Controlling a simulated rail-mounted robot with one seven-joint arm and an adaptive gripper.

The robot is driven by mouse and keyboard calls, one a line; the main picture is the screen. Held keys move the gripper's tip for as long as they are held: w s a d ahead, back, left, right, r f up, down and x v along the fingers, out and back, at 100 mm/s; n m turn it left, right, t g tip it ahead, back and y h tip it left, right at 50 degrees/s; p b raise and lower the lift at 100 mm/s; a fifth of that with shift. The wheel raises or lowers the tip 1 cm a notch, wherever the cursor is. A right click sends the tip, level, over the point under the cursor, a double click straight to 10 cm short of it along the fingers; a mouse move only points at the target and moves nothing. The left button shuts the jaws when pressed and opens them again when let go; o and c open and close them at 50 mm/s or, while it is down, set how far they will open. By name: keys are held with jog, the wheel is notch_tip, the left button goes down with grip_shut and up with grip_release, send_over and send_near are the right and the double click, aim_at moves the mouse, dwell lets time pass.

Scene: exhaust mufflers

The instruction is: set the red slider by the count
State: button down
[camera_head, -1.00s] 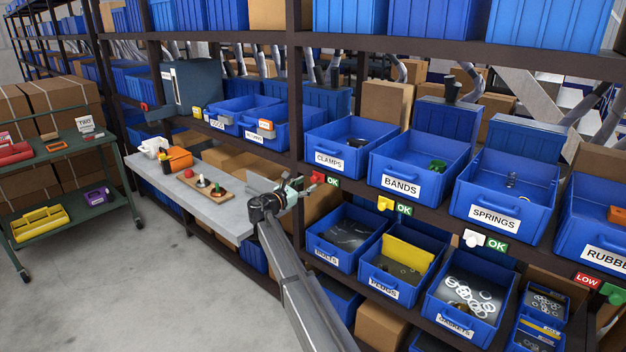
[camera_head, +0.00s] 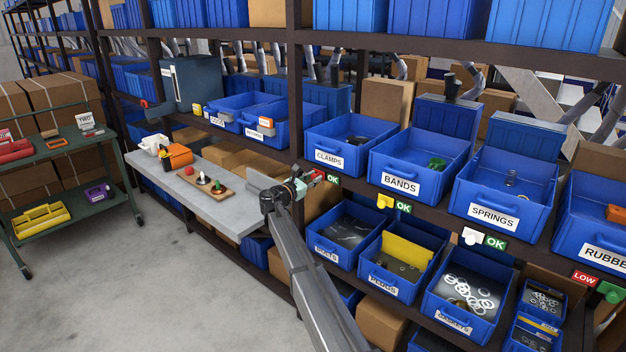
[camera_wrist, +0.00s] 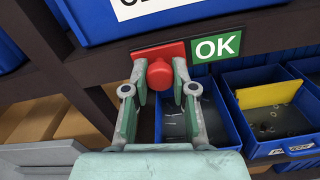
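The red slider (camera_head: 318,177) sits on the dark shelf edge below the CLAMPS bin (camera_head: 339,158), left of a green OK label (camera_head: 333,181). In the wrist view the slider shows as a red plate with a round red knob (camera_wrist: 160,74), and the OK label (camera_wrist: 216,47) is to its right. My gripper (camera_head: 308,183) is at the slider. In the wrist view my gripper's fingers (camera_wrist: 159,80) stand on either side of the knob, close to it; whether they press on it I cannot tell. The CLAMPS bin holds a few small dark parts, too small to count.
A yellow slider (camera_head: 385,203) and a white slider (camera_head: 472,237) sit further right on the same edge. The BANDS bin (camera_head: 400,185) is beside CLAMPS. Lower bins (camera_head: 330,257) hang below. A grey bench (camera_head: 215,206) is to the left.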

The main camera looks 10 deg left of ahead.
aim_at(334, 180)
jog(key=s+d, duration=0.1)
jog(key=d, duration=0.1)
jog(key=s+d, duration=0.2)
jog(key=d, duration=0.1)
jog(key=shift+s+d+b, duration=0.3)
jog(key=shift+s, duration=0.1)
jog(key=shift+w, duration=0.1)
jog(key=c, duration=0.9)
grip_release()
jog(key=shift+d, duration=0.1)
jog(key=v, duration=1.2)
